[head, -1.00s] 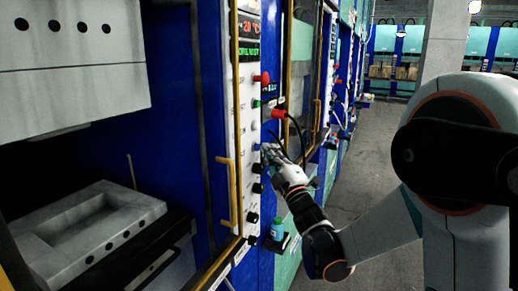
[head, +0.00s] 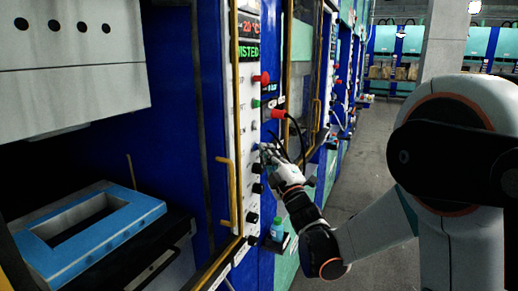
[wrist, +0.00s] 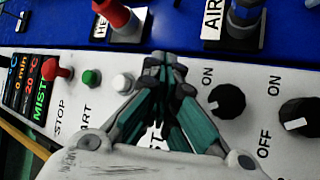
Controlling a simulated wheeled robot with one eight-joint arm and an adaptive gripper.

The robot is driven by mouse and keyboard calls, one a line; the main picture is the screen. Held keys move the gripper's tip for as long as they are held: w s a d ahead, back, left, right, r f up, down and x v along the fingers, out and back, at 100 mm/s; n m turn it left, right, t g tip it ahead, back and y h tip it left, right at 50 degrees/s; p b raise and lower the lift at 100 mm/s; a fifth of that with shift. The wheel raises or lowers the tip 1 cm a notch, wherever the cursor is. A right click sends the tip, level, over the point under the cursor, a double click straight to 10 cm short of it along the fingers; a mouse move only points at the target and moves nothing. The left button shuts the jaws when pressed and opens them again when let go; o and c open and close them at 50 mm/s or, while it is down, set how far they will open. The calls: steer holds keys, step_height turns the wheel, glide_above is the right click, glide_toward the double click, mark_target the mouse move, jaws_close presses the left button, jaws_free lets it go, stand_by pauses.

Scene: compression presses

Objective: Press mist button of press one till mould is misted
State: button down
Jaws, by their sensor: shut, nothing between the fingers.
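The control panel of the press (head: 247,170) stands upright in the middle of the head view, with a column of buttons and knobs. My gripper (head: 266,153) is shut and empty, its fingertips at the panel right beside the small blue button (head: 256,147). In the wrist view my shut fingertips (wrist: 165,62) cover the panel spot between the white button (wrist: 123,82) and a black knob (wrist: 227,101), hiding what lies there. The mould (head: 147,207) in the open press at left has a blue top face. The panel display (head: 248,52) shows green text that reads "MISTED".
A red button (head: 262,78) and a green button (head: 256,103) sit higher on the panel. The aisle floor at right is clear.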

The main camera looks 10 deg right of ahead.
steer(key=shift+d, duration=0.1)
steer(key=shift+s+d, duration=0.55)
steer(key=shift+d, duration=0.05)
steer(key=shift+s+d, duration=0.75)
steer(key=shift+d, duration=0.3)
steer(key=shift+s+d, duration=0.7)
steer(key=shift+d, duration=0.3)
steer(key=s+d+m+g+h, duration=0.3)
steer(key=s+d+m+h, duration=0.1)
steer(key=m+h, duration=0.35)
steer(key=s+a+f+m+g, duration=0.2)
steer(key=s+f+m+g, duration=0.1)
steer(key=s, duration=0.6)
steer(key=s+a+f+m+g+y, duration=0.1)
steer(key=s+a+f+m+g, duration=0.1)
steer(key=s+f+g, duration=0.3)
steer(key=s+a+f+m+g+y, duration=0.1)
steer(key=s+f+m+g, duration=0.3)
steer(key=s+f, duration=0.5)
steer(key=s+a, duration=0.1)
steer(key=s, duration=0.4)
steer(key=shift+s+m, duration=0.35)
steer(key=shift+s, duration=0.05)
